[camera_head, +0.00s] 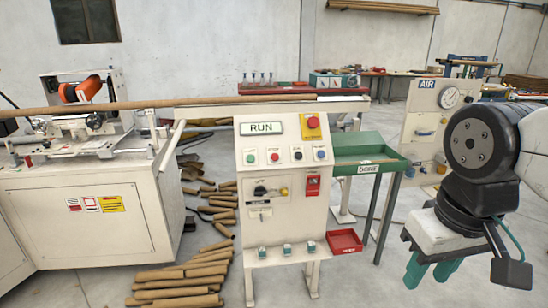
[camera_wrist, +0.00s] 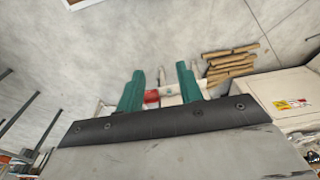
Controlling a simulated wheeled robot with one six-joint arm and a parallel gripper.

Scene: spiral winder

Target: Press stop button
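The control panel (camera_head: 290,210) is a cream cabinet in the middle of the head view with a display reading RUN (camera_head: 262,128). Below the display is a row of small buttons: a green one (camera_head: 250,157), a red one (camera_head: 274,156), a black one (camera_head: 297,154) and a blue one (camera_head: 320,154). Their labels are too small to read. A larger red mushroom button (camera_head: 312,122) sits on a yellow plate at the upper right. My gripper (camera_head: 427,280) points down to the right of the panel, well apart from it. Its green fingers are spread and empty in the wrist view (camera_wrist: 160,68).
A green tray table (camera_head: 372,147) stands between the panel and my arm. A small red bin (camera_head: 344,241) juts from the panel's lower right. Cardboard tubes (camera_head: 180,283) lie on the floor.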

